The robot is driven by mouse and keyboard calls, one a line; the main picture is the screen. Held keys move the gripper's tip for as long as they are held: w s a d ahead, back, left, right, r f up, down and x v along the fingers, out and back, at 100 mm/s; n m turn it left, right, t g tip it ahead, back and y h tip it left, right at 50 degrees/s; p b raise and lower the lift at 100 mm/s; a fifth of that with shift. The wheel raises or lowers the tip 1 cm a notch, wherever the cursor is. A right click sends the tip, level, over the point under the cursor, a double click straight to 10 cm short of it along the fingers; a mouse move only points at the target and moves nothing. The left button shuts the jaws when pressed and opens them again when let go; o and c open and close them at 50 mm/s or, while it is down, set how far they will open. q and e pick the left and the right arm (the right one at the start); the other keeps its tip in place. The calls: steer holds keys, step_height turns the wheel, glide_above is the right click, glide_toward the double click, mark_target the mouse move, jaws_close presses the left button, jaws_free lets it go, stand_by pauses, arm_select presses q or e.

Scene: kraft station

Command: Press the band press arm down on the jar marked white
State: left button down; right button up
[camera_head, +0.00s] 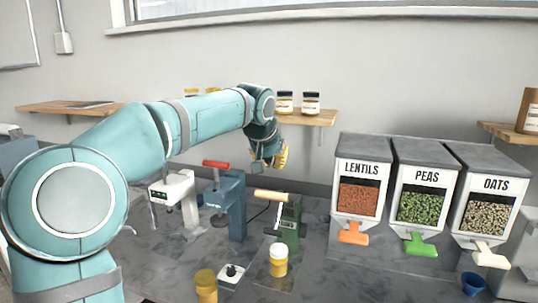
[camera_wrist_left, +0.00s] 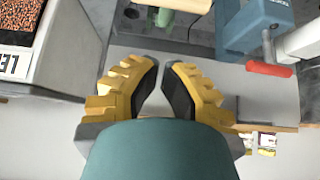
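A green press (camera_head: 289,222) with a raised cream handle (camera_head: 272,196) stands mid-counter; its handle also shows at the top of the left wrist view (camera_wrist_left: 188,5). Which press is the band press is not marked legibly. A yellow jar with a white lid (camera_head: 278,262) stands in front of the green press, on or at its plate. A second, all-yellow jar (camera_head: 206,285) stands nearer me. My left gripper (camera_head: 281,156) is up behind and above the green press handle, touching nothing visible. In the left wrist view its fingertips (camera_wrist_left: 162,66) nearly meet, with nothing between them. My right gripper is out of view.
A blue press (camera_head: 236,205) with a red handle (camera_head: 215,164) and a white press (camera_head: 178,192) stand left of the green one. Lentil (camera_head: 361,172), pea and oat dispensers stand right. A small white-plated device (camera_head: 231,275) lies near the jars. A wall shelf (camera_head: 320,118) is behind.

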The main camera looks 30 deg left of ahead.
arm_select(q)
steer(key=f, duration=0.2)
steer(key=w+f, duration=0.1)
steer(key=w+f+b, duration=0.1)
steer(key=f, duration=0.1)
steer(key=shift+a+f, duration=0.25)
steer(key=shift+f, duration=0.05)
steer(key=shift+s+f, duration=0.15)
steer(key=shift+f, duration=0.6)
